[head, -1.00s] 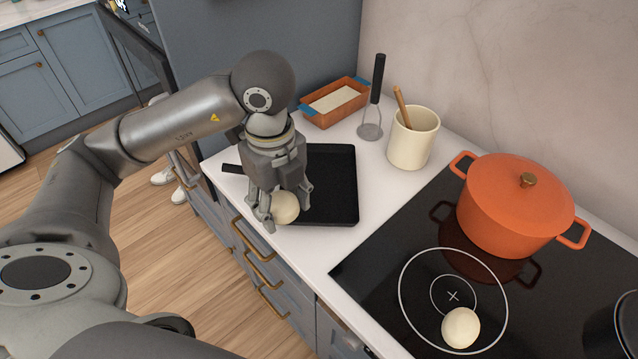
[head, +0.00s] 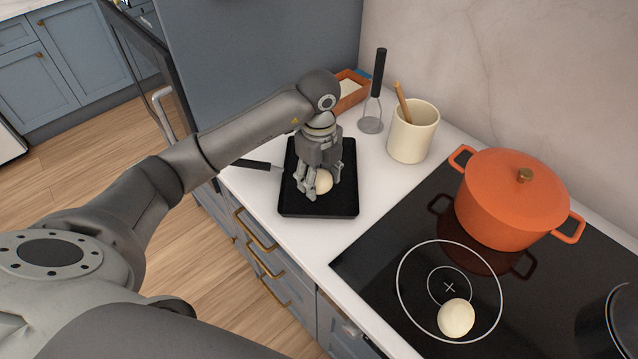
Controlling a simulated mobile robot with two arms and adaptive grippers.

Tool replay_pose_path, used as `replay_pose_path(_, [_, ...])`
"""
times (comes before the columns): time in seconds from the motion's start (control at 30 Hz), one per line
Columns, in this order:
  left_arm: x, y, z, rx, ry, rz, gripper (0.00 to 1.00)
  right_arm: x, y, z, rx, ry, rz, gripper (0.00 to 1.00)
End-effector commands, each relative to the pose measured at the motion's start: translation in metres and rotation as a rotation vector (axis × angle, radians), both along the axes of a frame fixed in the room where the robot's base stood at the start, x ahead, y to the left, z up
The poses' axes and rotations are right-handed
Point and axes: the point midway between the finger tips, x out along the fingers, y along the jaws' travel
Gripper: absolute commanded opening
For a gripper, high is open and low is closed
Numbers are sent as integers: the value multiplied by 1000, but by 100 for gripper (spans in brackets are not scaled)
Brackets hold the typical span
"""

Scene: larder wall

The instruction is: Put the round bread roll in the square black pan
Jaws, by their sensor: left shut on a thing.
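The round bread roll (head: 325,184) is pale cream and partly hidden by the fingers of my left gripper (head: 317,189). The gripper points down and is shut on the roll. The square black pan (head: 318,211) sits on the white counter, its dark handle pointing left. Roll and fingers are over the inside of the pan; I cannot tell whether the roll touches its floor. My right gripper is not in view.
A similar pale ball (head: 456,318) lies on the black cooktop (head: 375,266). An orange pot (head: 500,207) stands behind it. Behind the pan are a cream crock (head: 413,143), a masher (head: 371,122) and an orange loaf dish (head: 352,98), partly hidden by my arm.

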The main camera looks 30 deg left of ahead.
Motion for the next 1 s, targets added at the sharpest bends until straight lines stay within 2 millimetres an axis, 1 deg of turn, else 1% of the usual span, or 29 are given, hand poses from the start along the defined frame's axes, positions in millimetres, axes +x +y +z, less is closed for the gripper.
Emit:
replay_pose_path(0.1, [0, 0, -15, 1, 7, 1, 28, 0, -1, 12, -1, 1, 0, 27])
replay_pose_path(0.23, [1, 0, -29, 1, 3, 0, 28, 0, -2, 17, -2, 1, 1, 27])
replay_pose_path(0.63, [1, 0, -37, 1, 1, 0, 28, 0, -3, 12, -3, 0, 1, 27])
replay_pose_path(0.67, [1, 0, -36, 1, 1, 0, 56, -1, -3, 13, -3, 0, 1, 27])
replay_pose_path(0.8, [1, 0, -35, 1, 1, 0, 74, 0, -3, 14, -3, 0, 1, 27])
replay_pose_path(1.0, [1, 0, -35, 1, 1, 0, 74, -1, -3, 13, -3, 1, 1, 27])
